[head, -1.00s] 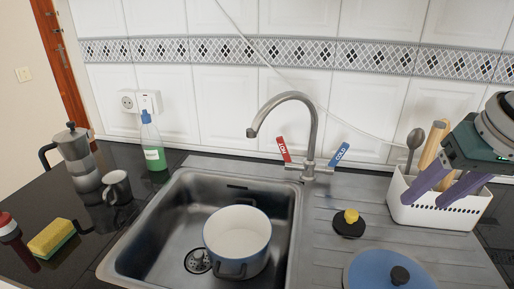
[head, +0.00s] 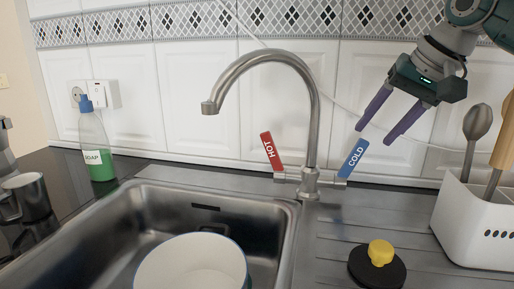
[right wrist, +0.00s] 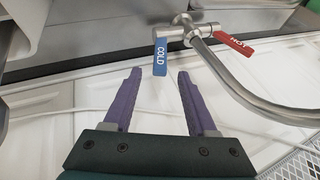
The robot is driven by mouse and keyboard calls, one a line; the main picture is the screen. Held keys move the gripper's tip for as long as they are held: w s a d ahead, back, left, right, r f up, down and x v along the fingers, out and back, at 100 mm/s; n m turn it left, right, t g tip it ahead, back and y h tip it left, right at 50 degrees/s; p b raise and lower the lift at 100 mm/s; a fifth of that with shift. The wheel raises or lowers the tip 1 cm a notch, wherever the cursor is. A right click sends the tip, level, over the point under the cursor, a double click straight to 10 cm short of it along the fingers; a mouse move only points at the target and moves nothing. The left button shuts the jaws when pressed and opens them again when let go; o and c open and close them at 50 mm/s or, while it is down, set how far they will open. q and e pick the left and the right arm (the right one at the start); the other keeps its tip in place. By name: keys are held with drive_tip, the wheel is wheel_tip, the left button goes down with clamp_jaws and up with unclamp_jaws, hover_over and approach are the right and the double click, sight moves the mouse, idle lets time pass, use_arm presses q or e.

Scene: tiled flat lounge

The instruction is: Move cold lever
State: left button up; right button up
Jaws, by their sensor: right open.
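The blue cold lever (head: 353,158) is on the right side of the tap (head: 311,120), tilted up and to the right. The red hot lever (head: 271,151) is on the tap's left side. My right gripper (head: 374,134) is open and empty, with purple fingers pointing down and left, just above and right of the cold lever. In the right wrist view, the cold lever (right wrist: 161,57) lies ahead of the open fingers (right wrist: 158,74), between their lines, with no contact visible. The hot lever (right wrist: 234,44) is farther right there. My left gripper is not in view.
A white utensil holder (head: 470,222) stands right of the tap with a spoon and wooden tools. A black plug with yellow knob (head: 379,257) lies on the drainer. A pot (head: 190,262) is in the sink. A soap bottle (head: 97,145) stands left. The tiled wall is close behind.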

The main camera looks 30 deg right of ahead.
sight(360, 150)
drive_tip(key=b+x, duration=0.1)
drive_tip(key=x, duration=0.7)
drive_tip(key=shift+a+b, duration=0.1)
drive_tip(key=shift+b, duration=0.2)
clamp_jaws()
idle(1.0)
